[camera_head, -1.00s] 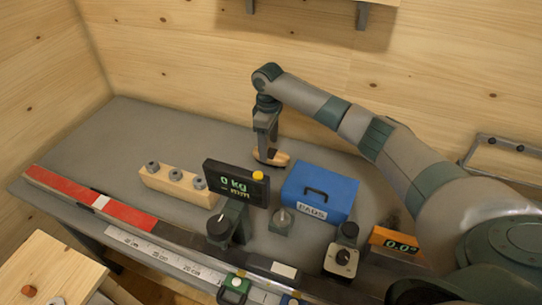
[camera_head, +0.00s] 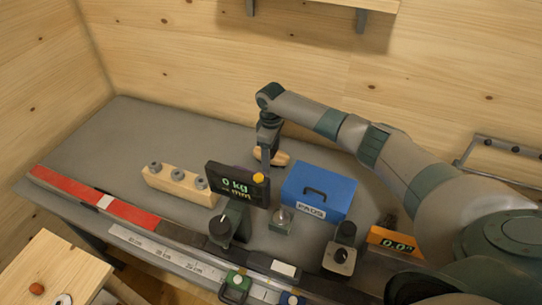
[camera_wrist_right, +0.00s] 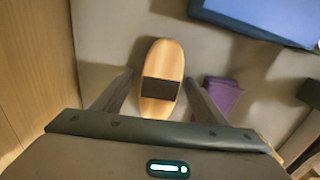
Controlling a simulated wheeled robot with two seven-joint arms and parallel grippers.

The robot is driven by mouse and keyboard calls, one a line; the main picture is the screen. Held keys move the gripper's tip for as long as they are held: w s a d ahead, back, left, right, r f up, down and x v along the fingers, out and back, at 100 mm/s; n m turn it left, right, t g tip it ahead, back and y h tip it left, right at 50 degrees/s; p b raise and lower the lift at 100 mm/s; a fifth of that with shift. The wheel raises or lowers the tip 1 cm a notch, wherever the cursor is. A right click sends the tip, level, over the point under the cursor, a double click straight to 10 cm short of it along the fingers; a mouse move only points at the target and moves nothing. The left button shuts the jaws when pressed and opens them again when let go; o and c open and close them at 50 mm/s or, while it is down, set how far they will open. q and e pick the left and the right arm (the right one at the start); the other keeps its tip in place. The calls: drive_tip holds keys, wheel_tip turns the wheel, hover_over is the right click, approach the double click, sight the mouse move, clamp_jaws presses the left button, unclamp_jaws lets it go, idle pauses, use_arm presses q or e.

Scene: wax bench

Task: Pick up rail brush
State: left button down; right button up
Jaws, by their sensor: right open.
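The rail brush (camera_head: 281,158) is an oval block of light wood on the grey bench, behind the blue box. In the right wrist view the brush (camera_wrist_right: 164,58) has a dark rectangular patch near its lower end. My right gripper (camera_head: 266,166) reaches down at the brush and hides part of it in the head view. In the wrist view the right gripper (camera_wrist_right: 160,82) is open, one finger on each side of the brush's lower part, with gaps showing. My left gripper is not in view.
A blue box (camera_head: 320,190) stands right of the brush. A wooden block with several metal pieces (camera_head: 178,184) is to the left. A purple item (camera_wrist_right: 222,94) lies beside the right finger. The back left bench is clear.

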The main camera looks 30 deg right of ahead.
sight(273, 153)
idle(0.3)
drive_tip(key=c, duration=1.2)
drive_tip(key=shift+r+b, duration=0.3)
drive_tip(key=shift+r, duration=0.2)
drive_tip(key=r, duration=0.1)
drive_tip(key=r+b, duration=0.1)
drive_tip(key=r, duration=0.1)
drive_tip(key=shift+s+d+r, duration=0.1)
drive_tip(key=shift+s+d, duration=0.05)
drive_tip(key=shift+d, duration=0.15)
drive_tip(key=s+d+r+b, duration=0.3)
drive_tip(key=s+d+r, duration=0.4)
drive_tip(key=s, duration=0.1)
drive_tip(key=shift+d, duration=0.35)
